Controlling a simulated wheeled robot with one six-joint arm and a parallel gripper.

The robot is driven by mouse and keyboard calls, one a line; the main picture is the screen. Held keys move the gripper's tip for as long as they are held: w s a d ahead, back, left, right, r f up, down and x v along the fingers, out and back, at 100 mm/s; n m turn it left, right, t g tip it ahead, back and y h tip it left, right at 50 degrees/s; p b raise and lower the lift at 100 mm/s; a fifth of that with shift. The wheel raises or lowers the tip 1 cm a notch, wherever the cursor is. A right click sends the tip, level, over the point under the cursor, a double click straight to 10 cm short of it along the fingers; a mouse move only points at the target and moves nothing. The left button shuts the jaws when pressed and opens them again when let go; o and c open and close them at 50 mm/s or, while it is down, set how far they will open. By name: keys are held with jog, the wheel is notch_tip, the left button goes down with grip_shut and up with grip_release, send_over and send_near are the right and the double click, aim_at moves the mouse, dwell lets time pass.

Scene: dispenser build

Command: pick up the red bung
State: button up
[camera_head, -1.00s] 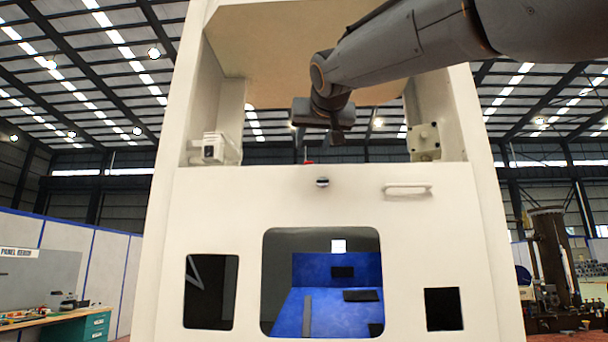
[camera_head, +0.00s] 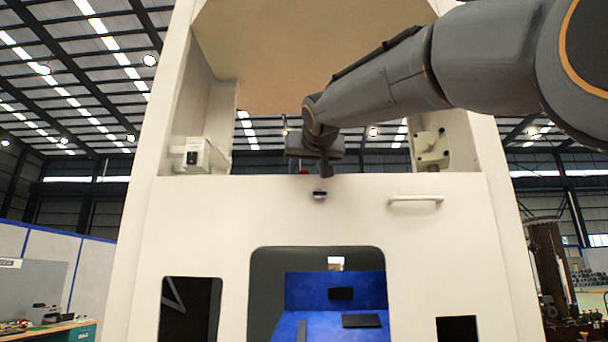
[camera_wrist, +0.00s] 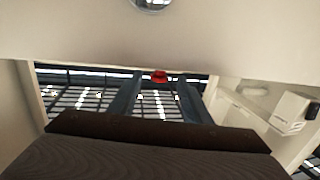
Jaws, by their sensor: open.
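The red bung (camera_wrist: 159,76) shows small at the edge of the white panel in the wrist view, between the tips of my two fingers as seen from there. In the head view only a tiny trace of it may show at the opening's lower edge, too small to be sure. My gripper (camera_wrist: 157,86) is open, with its two dark fingers apart and nothing held. In the head view my gripper (camera_head: 326,169) hangs in front of the upper opening, close above its lower edge. How far the fingertips are from the bung I cannot tell.
The tall white dispenser cabinet (camera_head: 230,215) fills the middle. A white box (camera_head: 194,154) stands at the opening's left and a white bracket (camera_head: 431,150) at its right. A handle (camera_head: 415,199) and a round knob (camera_head: 319,194) stick out of the front. A workbench (camera_head: 45,330) is far left.

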aim_at(304, 171)
jog(key=shift+w+a+p, duration=0.2)
jog(key=shift+w+p, duration=0.65)
jog(key=shift+w, duration=0.8)
grip_shut()
jog(key=shift+r+p, duration=0.45)
jog(key=shift+r, duration=4.6)
